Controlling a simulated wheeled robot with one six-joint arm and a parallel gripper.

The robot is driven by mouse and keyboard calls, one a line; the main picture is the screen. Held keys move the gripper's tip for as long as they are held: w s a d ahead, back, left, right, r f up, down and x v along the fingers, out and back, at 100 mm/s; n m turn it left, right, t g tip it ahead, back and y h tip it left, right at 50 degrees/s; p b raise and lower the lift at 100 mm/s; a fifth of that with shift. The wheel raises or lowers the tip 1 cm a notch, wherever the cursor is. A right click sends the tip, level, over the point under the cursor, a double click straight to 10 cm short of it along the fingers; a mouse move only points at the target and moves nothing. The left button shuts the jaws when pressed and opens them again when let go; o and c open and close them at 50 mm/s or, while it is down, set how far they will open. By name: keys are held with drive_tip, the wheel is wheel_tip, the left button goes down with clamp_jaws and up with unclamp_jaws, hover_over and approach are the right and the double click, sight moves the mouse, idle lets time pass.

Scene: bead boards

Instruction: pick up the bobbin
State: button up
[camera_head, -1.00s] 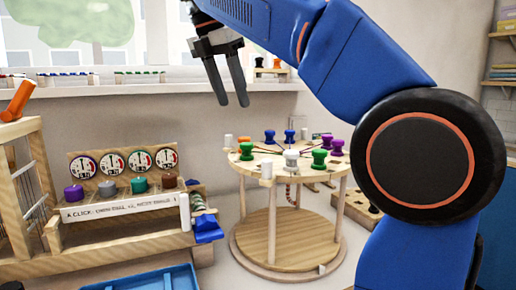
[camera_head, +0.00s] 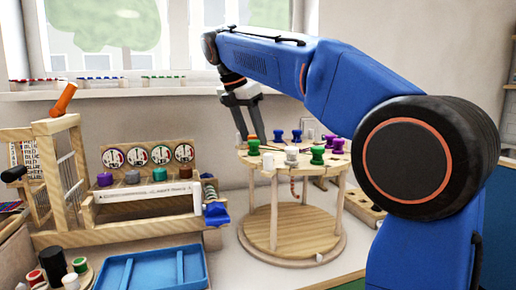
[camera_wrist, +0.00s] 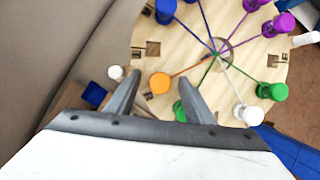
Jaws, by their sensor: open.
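Several coloured bobbins stand on the round wooden table top, and the task does not say which one. In the wrist view an orange bobbin (camera_wrist: 159,83) shows between my fingertips; a bit of it (camera_head: 252,138) shows in the head view. My gripper (camera_head: 253,137) is open and empty, pointing down over the left side of the table top; its fingers show in the wrist view (camera_wrist: 160,78). A green bobbin (camera_head: 253,147) is close by, partly hidden by the right finger in the wrist view (camera_wrist: 179,110). Other bobbins are blue (camera_head: 278,135), white (camera_head: 292,155), green (camera_head: 317,156) and purple (camera_head: 337,146).
Threads run from bobbins to a central hole (camera_wrist: 224,47). White pegs (camera_wrist: 115,72) stand at the table top's edge. A wooden rack with dials (camera_head: 160,146) stands left, with a blue tray (camera_head: 150,270) in front. The windowsill (camera_head: 120,95) is behind.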

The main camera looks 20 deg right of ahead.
drive_tip(key=shift+w+d+f, duration=0.1)
drive_tip(key=shift+d+f, duration=0.15)
drive_tip(key=shift+f, duration=0.25)
clamp_jaws()
